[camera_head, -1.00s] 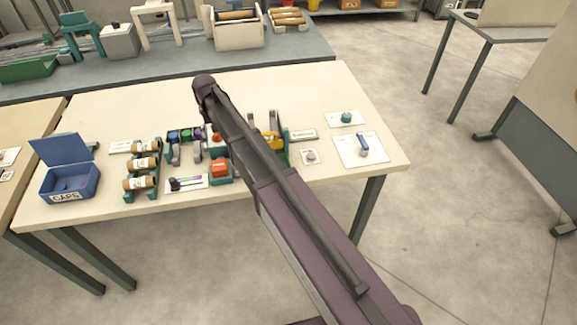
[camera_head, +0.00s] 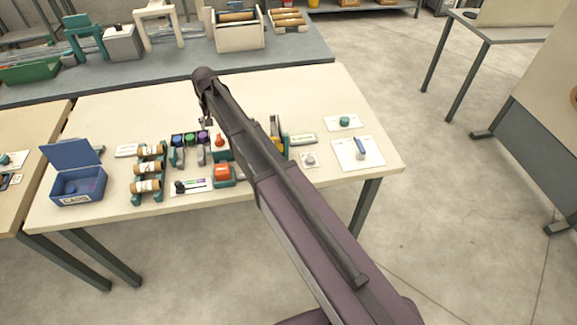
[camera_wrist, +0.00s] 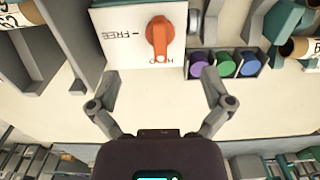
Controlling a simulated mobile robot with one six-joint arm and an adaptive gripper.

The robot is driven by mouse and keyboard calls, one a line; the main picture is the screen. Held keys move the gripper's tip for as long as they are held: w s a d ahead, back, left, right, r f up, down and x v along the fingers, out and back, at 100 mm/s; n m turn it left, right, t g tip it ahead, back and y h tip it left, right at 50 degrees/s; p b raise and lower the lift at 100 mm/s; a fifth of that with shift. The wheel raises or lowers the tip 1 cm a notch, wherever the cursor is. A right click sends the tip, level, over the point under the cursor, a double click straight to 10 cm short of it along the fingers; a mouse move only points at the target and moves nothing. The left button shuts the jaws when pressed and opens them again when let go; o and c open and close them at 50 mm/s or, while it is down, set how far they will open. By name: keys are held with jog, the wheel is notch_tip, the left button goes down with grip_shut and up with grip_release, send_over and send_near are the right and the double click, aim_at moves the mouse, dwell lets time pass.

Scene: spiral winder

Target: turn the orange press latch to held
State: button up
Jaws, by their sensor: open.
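The orange press latch (camera_wrist: 158,38) is a handle on a white plate (camera_wrist: 120,22) marked FREE at one side and another word, partly covered, at the bottom edge. Its narrow end points down in the wrist view, at the partly covered word. The latch also shows in the head view (camera_head: 219,141), beside the coloured cups. My gripper (camera_wrist: 159,74) is open and empty. Its two fingertips stand left and right of the latch's line, just below the plate in the wrist view, apart from the latch. In the head view my gripper (camera_head: 206,122) is above the table behind the latch.
Blue, green and purple cups (camera_wrist: 226,65) stand close beside the plate, near one finger. A grey upright part (camera_wrist: 75,35) stands on the other side.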

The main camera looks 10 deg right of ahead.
aim_at(218, 136)
jog(key=shift+r+p, duration=3.8)
jog(key=shift+r, duration=0.35)
jog(key=s+d+f+b, duration=0.6)
jog(key=s+d, duration=0.4)
jog(key=s, duration=0.1)
jog(key=s+d+f+b, duration=0.7)
jog(key=s+d, duration=0.3)
jog(key=s, duration=0.1)
jog(key=shift+s+d, duration=0.15)
jog(key=shift+d, duration=0.2)
jog(key=s, duration=0.1)
jog(key=s+d, duration=0.2)
jog(key=shift+s, duration=0.35)
jog(key=shift+r, duration=0.1)
